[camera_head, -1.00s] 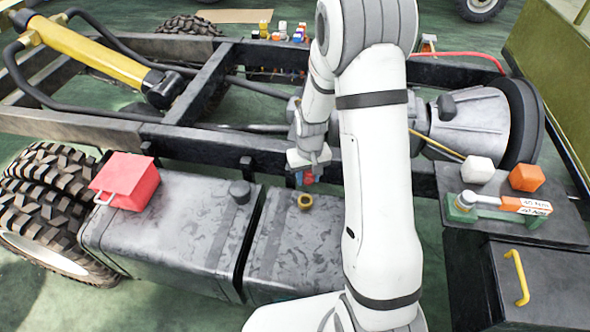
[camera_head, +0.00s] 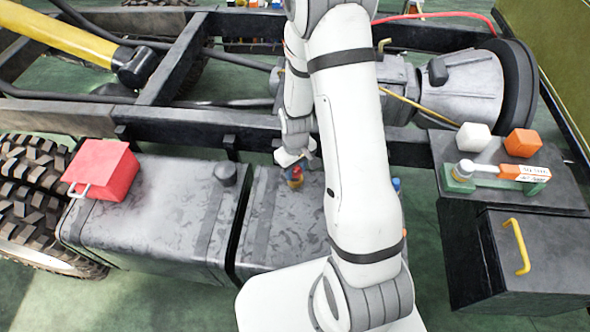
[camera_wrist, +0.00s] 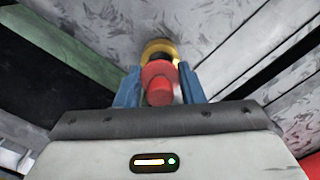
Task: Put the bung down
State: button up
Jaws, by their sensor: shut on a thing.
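The red bung (camera_wrist: 158,82) is between the two blue fingers of my gripper (camera_wrist: 160,92) in the wrist view. My gripper is shut on it. A brass filler neck (camera_wrist: 158,46) shows just beyond the bung, with a dark opening partly hidden by it. In the head view, my gripper (camera_head: 295,178) is low over the right-hand grey tank (camera_head: 272,215), at the neck, and a bit of red shows there. I cannot tell whether the bung touches the neck or is inside it.
The chassis rail (camera_head: 185,125) runs behind.

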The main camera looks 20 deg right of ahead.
jog(key=shift+f, duration=0.25)
jog(key=shift+f+b, duration=0.55)
jog(key=shift+f, duration=0.05)
jog(key=o, duration=1)
jog(key=shift+s, duration=0.15)
jog(key=shift+f, duration=0.1)
